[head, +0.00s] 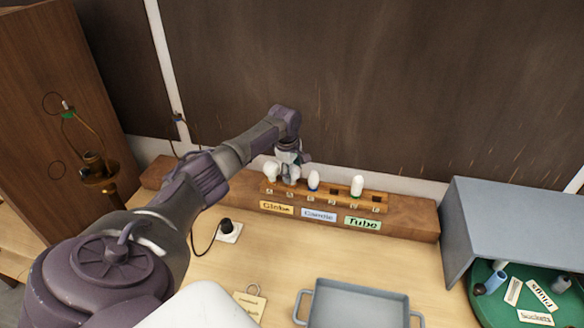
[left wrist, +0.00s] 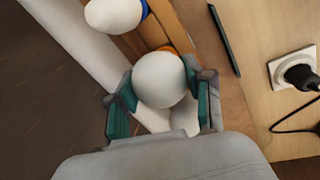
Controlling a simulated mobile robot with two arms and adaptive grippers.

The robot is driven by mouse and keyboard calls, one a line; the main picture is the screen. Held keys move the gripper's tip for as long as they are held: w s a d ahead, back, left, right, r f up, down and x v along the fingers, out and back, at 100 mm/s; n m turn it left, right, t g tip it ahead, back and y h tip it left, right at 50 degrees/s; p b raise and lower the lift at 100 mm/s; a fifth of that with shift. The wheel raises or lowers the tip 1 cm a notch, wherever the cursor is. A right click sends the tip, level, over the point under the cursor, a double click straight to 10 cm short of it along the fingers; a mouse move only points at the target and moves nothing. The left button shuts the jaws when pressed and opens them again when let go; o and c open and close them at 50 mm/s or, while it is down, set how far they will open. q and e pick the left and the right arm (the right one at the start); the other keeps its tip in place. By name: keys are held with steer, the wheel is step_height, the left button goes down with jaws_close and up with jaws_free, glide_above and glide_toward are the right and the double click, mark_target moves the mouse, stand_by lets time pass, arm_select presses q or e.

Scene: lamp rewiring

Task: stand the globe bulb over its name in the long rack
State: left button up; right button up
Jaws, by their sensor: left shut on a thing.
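The long wooden rack (head: 385,208) stands at the back of the table, with name plates for Globe (head: 277,208), Candle (head: 319,215) and Tube (head: 363,223). My left gripper (head: 290,174) is over the rack's Globe end, shut on a round white globe bulb. In the left wrist view the globe bulb (left wrist: 160,78) is between the green finger pads, and its orange collar shows at the wood. I cannot tell whether it is fully seated. Another white rounded bulb (head: 270,171) is just left of the gripper. My right gripper is not in view.
A candle bulb (head: 313,181) with a blue collar stands close right of the gripper. A tube bulb (head: 357,186) with a green collar stands farther right.

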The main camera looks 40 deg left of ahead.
arm_select(q)
steer(key=o, duration=1.1)
steer(key=shift+o, duration=0.2)
steer(key=shift+r, duration=0.2)
step_height(320, 180, up, 11)
steer(key=s, duration=0.2)
steer(key=shift+d+r, duration=0.15)
steer(key=shift+d, duration=0.05)
